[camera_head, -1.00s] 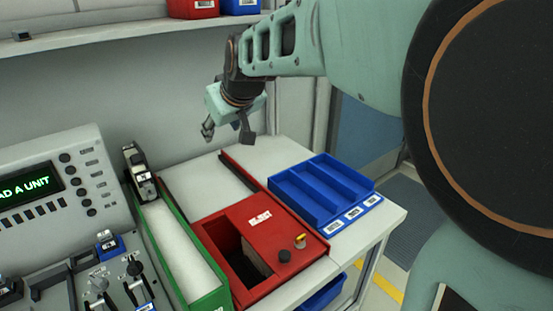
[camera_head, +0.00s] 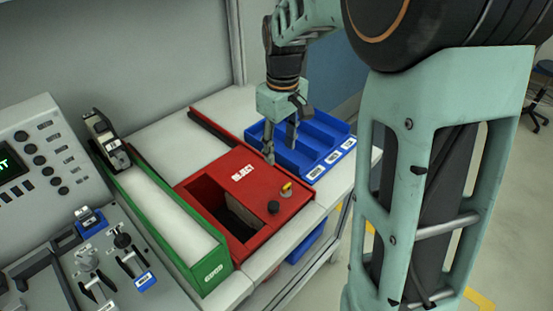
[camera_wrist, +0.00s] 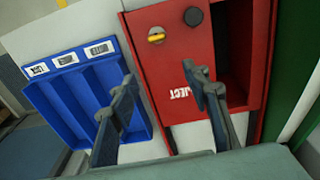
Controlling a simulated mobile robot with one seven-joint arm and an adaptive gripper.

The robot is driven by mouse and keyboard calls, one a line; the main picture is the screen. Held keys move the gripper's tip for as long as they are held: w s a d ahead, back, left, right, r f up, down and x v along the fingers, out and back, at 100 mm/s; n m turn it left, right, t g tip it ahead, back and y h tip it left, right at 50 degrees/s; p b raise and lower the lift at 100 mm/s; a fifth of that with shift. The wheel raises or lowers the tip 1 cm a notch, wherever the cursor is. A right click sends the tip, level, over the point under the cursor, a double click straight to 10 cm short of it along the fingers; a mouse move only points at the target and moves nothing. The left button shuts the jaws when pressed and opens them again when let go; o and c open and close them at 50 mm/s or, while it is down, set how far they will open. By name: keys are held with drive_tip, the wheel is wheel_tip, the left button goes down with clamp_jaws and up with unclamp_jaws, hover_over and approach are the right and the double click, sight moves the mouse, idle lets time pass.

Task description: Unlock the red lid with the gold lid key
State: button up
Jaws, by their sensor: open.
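The red lid (camera_head: 243,172) tops a red box marked REJECT, with a dark rectangular opening beside it. The gold lid key (camera_head: 286,189) sits on a round lock near the lid's front right corner. It shows as a yellow bar on a grey disc in the wrist view (camera_wrist: 156,38). A black knob (camera_head: 273,207) is beside it. My gripper (camera_head: 280,147) points down, open and empty, above the back right edge of the red box. In the wrist view my gripper's fingers (camera_wrist: 161,84) are spread apart, with the key beyond their tips and not between them.
A blue tray (camera_head: 337,153) with compartments stands right of the red box. A green-walled bin (camera_head: 212,266) is on its left, with a control panel (camera_head: 22,160) further left. Bare white table lies behind the box.

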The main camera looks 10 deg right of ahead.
sight(287, 185)
drive_tip(key=shift+g, duration=0.4)
drive_tip(key=f, duration=0.4)
drive_tip(key=s+d+f, duration=0.1)
drive_tip(key=f, duration=0.6)
drive_tip(key=shift+s+d+f, duration=0.3)
drive_tip(key=shift+f, duration=0.1)
drive_tip(key=c, duration=1.1)
